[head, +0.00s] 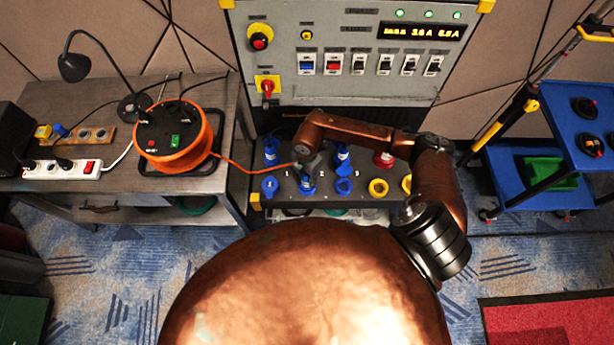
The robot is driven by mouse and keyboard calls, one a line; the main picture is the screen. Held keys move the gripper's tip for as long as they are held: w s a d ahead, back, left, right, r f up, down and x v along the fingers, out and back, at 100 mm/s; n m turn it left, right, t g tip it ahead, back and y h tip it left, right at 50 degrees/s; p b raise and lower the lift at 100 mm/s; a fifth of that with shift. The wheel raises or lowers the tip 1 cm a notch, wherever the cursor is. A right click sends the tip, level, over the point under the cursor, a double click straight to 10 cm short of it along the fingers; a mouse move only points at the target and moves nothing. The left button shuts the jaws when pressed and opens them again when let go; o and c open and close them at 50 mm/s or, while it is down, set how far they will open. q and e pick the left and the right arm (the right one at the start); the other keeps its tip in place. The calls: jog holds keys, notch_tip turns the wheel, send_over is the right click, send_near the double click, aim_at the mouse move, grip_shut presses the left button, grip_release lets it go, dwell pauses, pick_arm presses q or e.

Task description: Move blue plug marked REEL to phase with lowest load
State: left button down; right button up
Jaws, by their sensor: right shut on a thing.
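A blue plug (307,186) stands at the blue socket numbered 2 in the front row of the dark socket panel (326,201). The orange cable from the reel (173,140) runs to it; its marking is too small to read. My right gripper (308,171) is shut on this plug from above. Whether the plug is seated or just above the socket I cannot tell. Blue socket 1 (269,185) is at the left and blue socket 3 (343,186) at the right. An amber display (421,32) shows amp readings, not fully legible. My left gripper is not in view.
Yellow sockets (378,188) are at the right. Breaker switches (358,64) line the cabinet above. A metal workbench (217,95) is left, a blue trolley (577,160) right.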

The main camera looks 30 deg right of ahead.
jog(key=shift+f, duration=0.5)
jog(key=o, duration=1.4)
jog(key=shift+c, duration=0.2)
jog(key=shift+o, duration=0.4)
jog(key=o, duration=0.3)
jog(key=shift+r, duration=0.1)
jog(key=shift+r+p, duration=2.4)
jog(key=shift+r, duration=0.55)
